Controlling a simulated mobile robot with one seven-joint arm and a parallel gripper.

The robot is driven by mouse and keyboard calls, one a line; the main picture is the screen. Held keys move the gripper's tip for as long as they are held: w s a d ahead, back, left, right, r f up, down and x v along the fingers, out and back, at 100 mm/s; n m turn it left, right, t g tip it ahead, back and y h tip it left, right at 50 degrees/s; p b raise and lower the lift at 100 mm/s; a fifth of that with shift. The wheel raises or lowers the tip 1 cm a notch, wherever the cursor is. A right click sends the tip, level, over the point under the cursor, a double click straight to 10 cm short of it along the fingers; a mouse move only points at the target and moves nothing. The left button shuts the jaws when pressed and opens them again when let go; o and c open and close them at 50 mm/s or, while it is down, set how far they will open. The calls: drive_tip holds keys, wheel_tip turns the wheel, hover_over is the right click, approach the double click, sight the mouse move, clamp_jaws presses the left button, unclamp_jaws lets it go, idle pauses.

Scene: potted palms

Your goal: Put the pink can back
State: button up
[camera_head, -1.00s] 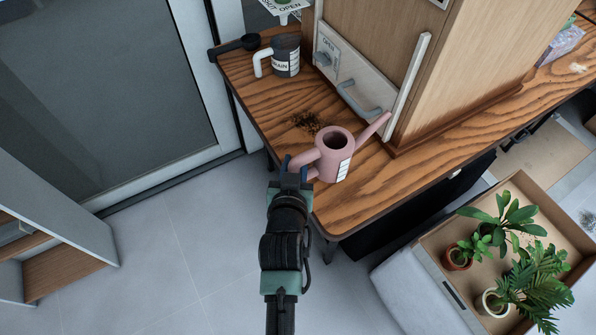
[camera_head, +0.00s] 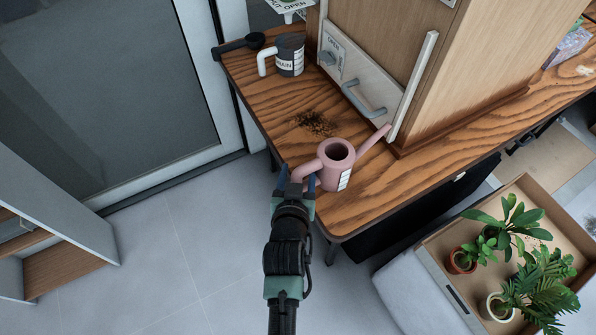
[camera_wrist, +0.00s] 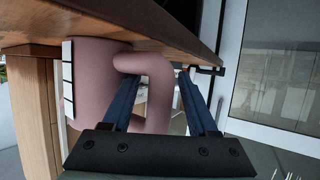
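The pink watering can (camera_head: 337,170) stands upright on the wooden counter (camera_head: 395,190) near its front corner. Its spout points right, toward the wooden cabinet, and its handle points left. My gripper (camera_head: 297,180) is at the handle, with its two blue fingers spread apart on either side of it. In the wrist view, the can (camera_wrist: 98,80) fills the left side. Its handle loop shows between the fingers of my gripper (camera_wrist: 157,85), with a gap beside the right finger. The can's base is hidden there.
A grey DRAIN mug (camera_head: 290,55) and a black scoop (camera_head: 240,44) stand at the back left. Spilled soil (camera_head: 315,123) lies behind the can. The wooden cabinet (camera_head: 470,70) is close to the spout. A box of potted plants (camera_head: 455,288) is at the lower right.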

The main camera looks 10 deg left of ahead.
drive_tip(key=shift+r, duration=0.1)
drive_tip(key=shift+s+r, duration=0.15)
drive_tip(key=p+v, duration=0.2)
drive_tip(key=v, duration=0.9)
drive_tip(key=shift+s, duration=0.3)
drive_tip(key=shift+r, duration=0.2)
drive_tip(key=w+d+r+t, duration=0.1)
drive_tip(key=w+r+t, duration=0.15)
drive_tip(key=r, duration=0.65)
drive_tip(key=w+d+r+t, duration=0.15)
drive_tip(key=w+r, duration=0.25)
drive_tip(key=r, duration=0.6)
drive_tip(key=w+d+r+t, duration=0.1)
drive_tip(key=w+r+t, duration=0.15)
drive_tip(key=r, duration=0.65)
drive_tip(key=s+r+t, duration=0.3)
drive_tip(key=s+r, duration=0.2)
drive_tip(key=r, duration=1.1)
drive_tip(key=s+d+r+t, duration=0.1)
drive_tip(key=s+r+t, duration=0.3)
drive_tip(key=r, duration=1.1)
drive_tip(key=shift+s+d+r, duration=0.15)
drive_tip(key=shift+s+r, duration=0.25)
drive_tip(key=shift+s, duration=0.35)
